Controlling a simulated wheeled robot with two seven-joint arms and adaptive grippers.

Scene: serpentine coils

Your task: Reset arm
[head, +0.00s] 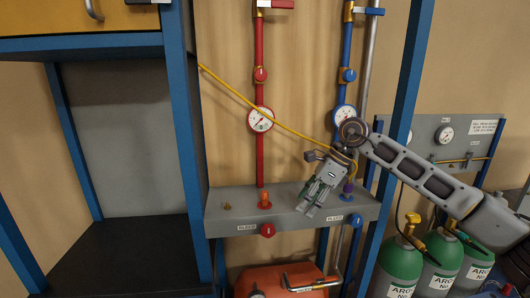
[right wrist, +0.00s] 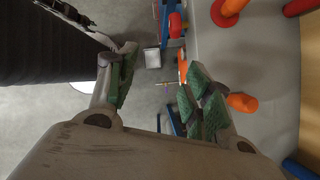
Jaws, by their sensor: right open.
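My right arm comes in from the right in the head view. Its gripper (head: 310,208) points down and left in front of the grey manifold ledge (head: 290,222), between the orange fitting (head: 264,200) and the purple fitting (head: 347,190). In the right wrist view the green-padded fingers of my right gripper (right wrist: 165,92) stand apart, with nothing held between them. Floor and some blurred parts show beyond the gap. Orange fittings (right wrist: 242,102) lie to the right of the fingers. My left gripper is not seen.
Red pipe (head: 260,90) and blue pipe (head: 345,90) carry gauges behind the ledge. A yellow hose (head: 270,115) slants toward my right wrist. Blue posts (head: 183,130) frame the panel. Green cylinders (head: 400,265) stand lower right; an orange toolbox (head: 285,278) sits below.

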